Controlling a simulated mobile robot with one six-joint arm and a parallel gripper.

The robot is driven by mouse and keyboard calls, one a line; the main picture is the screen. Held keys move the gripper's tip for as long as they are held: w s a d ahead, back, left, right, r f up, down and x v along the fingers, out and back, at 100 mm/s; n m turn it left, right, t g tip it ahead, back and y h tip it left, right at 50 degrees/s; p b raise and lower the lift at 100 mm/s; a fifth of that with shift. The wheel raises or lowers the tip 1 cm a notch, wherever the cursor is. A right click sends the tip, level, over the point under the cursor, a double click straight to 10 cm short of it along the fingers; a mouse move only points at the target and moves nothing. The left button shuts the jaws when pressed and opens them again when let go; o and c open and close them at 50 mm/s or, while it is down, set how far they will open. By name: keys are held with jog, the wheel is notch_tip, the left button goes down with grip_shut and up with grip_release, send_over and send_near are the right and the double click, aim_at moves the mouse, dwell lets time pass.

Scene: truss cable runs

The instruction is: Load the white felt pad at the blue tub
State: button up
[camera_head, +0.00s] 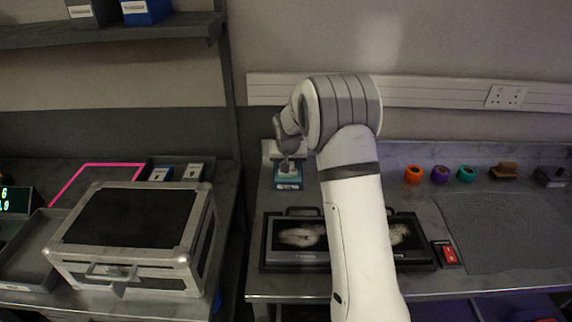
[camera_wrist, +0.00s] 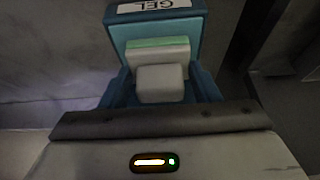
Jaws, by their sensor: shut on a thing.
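The blue tub (camera_head: 288,184) stands at the back left of the right-hand bench. In the wrist view the tub (camera_wrist: 155,22), lettered GEL, is straight ahead, with a teal inner face. My gripper (camera_head: 288,161) is over the tub, pointing down. In the wrist view my gripper (camera_wrist: 160,76) is shut on a pale block with a green strip, which I take to be the white felt pad (camera_wrist: 158,56). The pad is in front of or within the tub opening. The fingertips are hard to make out, and I cannot tell whether the pad touches the tub.
A black case (camera_head: 290,257) lies in front of the tub, partly behind my arm. A red switch (camera_head: 450,254) and a grey mat (camera_head: 505,233) are to its right.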

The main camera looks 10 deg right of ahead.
jog(key=shift+r+p, duration=1.65)
jog(key=shift+r, duration=1.85)
jog(key=shift+f, duration=0.1)
